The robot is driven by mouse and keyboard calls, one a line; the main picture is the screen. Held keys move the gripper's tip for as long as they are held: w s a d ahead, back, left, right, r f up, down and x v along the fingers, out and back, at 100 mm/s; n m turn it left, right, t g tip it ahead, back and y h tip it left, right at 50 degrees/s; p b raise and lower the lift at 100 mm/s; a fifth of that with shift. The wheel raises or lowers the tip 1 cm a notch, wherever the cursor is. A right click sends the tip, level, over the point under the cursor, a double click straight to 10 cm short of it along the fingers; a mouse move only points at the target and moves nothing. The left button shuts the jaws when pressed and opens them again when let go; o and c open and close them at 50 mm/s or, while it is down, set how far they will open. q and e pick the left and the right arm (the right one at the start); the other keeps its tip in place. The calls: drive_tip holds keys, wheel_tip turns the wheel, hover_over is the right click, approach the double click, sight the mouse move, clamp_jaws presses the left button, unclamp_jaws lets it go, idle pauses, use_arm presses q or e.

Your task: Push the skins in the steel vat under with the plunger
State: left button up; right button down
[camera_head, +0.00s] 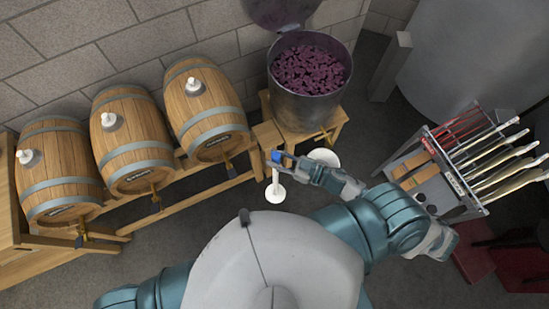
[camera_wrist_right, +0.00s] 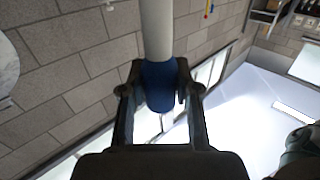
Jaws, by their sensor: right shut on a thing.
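The steel vat (camera_head: 303,112) stands on a wooden stand at the top middle of the head view. Its lid (camera_head: 283,12) is raised behind it. Dark purple skins (camera_head: 311,70) show inside, below the rim. My right gripper (camera_head: 281,158) is shut on the blue grip of the plunger (camera_head: 276,176), in front of and below the vat, outside it. The plunger's white shaft runs down to a white round end. In the right wrist view the blue grip (camera_wrist_right: 160,85) sits between the fingers of my right gripper (camera_wrist_right: 158,90). My left gripper is not in view.
Several wooden barrels (camera_head: 129,140) lie on a wooden rack at the left. A cart (camera_head: 432,165) with long-handled tools stands at the right. A white round piece (camera_head: 324,157) shows behind my right gripper. A large grey tank (camera_head: 470,55) fills the upper right.

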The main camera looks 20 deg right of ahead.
drive_tip(key=shift+s+a, duration=0.1)
drive_tip(key=shift+s, duration=0.1)
drive_tip(key=shift+s+a+r, duration=0.2)
drive_tip(key=shift+r, duration=0.1)
drive_tip(key=shift+a+r+p, duration=0.25)
drive_tip(key=shift+r+p, duration=0.1)
drive_tip(key=shift+p, duration=0.15)
drive_tip(key=r+p, duration=0.8)
drive_tip(key=shift+w+d+r, duration=0.1)
drive_tip(key=shift+d+r, duration=0.15)
drive_tip(key=shift+a+r+p, duration=0.1)
drive_tip(key=shift+r+p, duration=0.25)
drive_tip(key=shift+p, duration=0.2)
drive_tip(key=shift+a+f+b, duration=0.2)
drive_tip(key=shift+f+b, duration=0.05)
drive_tip(key=shift+b, duration=0.05)
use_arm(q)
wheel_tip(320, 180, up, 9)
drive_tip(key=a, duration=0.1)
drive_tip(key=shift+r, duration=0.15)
use_arm(e)
drive_tip(key=shift+a, duration=0.15)
